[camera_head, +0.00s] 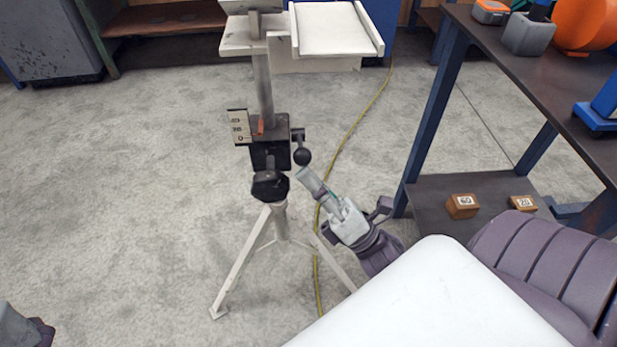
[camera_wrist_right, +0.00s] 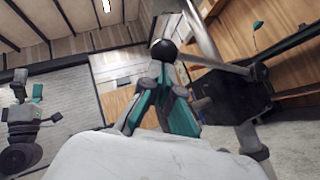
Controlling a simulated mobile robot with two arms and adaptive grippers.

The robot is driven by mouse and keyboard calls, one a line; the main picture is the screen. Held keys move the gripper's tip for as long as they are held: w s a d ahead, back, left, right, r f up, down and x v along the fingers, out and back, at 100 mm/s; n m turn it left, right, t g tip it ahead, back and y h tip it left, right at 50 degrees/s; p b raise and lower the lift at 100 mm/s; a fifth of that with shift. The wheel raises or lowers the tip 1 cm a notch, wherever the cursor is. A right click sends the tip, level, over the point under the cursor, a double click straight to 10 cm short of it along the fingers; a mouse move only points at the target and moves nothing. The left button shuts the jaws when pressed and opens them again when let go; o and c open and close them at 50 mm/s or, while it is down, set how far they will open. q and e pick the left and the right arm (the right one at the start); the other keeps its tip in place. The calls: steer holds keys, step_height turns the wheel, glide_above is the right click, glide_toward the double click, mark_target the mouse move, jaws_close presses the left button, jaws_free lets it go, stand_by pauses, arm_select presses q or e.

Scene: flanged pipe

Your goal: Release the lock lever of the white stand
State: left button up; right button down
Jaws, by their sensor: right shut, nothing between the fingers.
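The white stand (camera_head: 262,90) is upright on its tripod, with a black clamp block on its column. The lock lever (camera_head: 303,157) is a short arm ending in a black ball knob, on the right side of the block. The knob also shows in the right wrist view (camera_wrist_right: 163,50). My right gripper (camera_head: 305,176) comes from the lower right, shut and empty, its fingertips just below the knob. Whether they touch it I cannot tell. In the wrist view its teal fingers (camera_wrist_right: 160,75) meet right under the knob. A grey and dark part of my left arm shows at the lower left edge.
A dark workbench (camera_head: 530,75) stands at the right, with numbered wooden blocks (camera_head: 462,206) on its lower shelf. A yellow cable (camera_head: 350,130) runs along the floor behind the stand. The floor left of the stand is clear.

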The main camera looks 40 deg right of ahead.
arm_select(q)
steer(key=w+d+f+g+y+p, duration=0.1)
steer(key=w+d+f+g+p, duration=0.1)
steer(key=w+g, duration=0.4)
steer(key=shift+w+f+m+g+y, duration=0.4)
steer(key=shift+w+f, duration=0.5)
steer(key=shift+w, duration=1)
arm_select(e)
steer(key=shift+w+d+r+m+h, duration=0.1)
steer(key=shift+r+m+h, duration=0.7)
steer(key=shift+m+h, duration=0.2)
